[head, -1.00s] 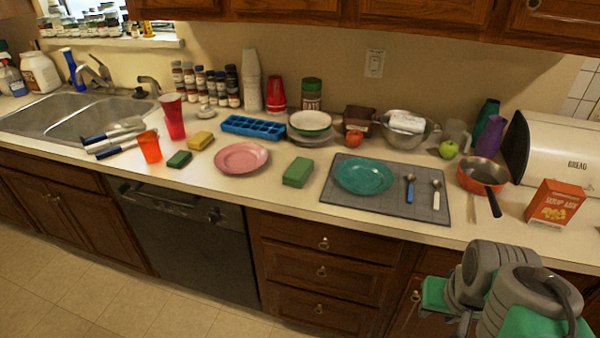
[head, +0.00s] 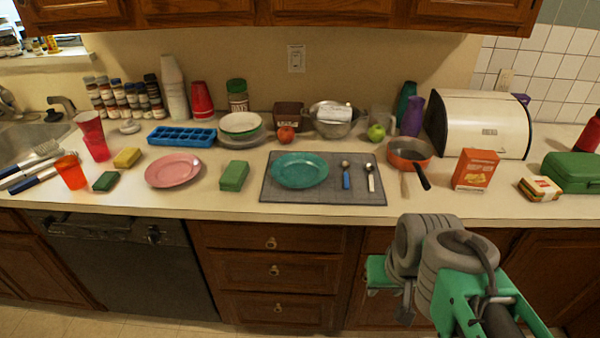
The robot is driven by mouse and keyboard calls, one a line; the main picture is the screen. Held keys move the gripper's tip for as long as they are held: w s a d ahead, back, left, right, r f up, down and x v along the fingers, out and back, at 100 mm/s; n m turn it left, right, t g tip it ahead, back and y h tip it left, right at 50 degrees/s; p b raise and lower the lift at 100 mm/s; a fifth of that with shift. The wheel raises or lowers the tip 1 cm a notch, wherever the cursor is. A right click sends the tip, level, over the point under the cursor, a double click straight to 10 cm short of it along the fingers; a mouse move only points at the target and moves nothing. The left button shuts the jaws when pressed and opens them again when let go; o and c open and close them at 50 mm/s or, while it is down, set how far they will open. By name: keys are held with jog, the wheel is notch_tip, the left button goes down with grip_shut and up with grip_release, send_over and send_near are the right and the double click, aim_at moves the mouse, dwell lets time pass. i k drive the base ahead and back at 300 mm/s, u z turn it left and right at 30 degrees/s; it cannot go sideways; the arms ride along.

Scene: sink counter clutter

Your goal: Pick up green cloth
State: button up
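A thick green folded block that looks like the green cloth (head: 234,176) lies on the counter in the head view, between the pink plate and the grey mat. Nothing covers it. A smaller, darker green block (head: 105,181) lies farther left near the orange cup. My gripper (head: 390,287) is at the lower right, in front of the drawers and below the counter edge, well apart from the cloth. My arm partly hides it, and its fingers cannot be made out clearly.
The pink plate (head: 173,170) lies left of the cloth. The grey mat (head: 325,196) with a teal plate (head: 300,170) and two spoons lies to its right. A blue ice tray (head: 182,136) and stacked dishes (head: 240,125) stand behind. Bare counter lies in front of the cloth.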

aim_at(234, 178)
jog(key=u, duration=0.3)
jog(key=k, duration=1)
jog(key=u, duration=1.95)
jog(key=i, duration=2.45)
jog(key=z, duration=1)
jog(key=i, duration=0.75)
jog(key=z, duration=1.1)
jog(key=i, duration=0.3)
jog(key=z, duration=0.2)
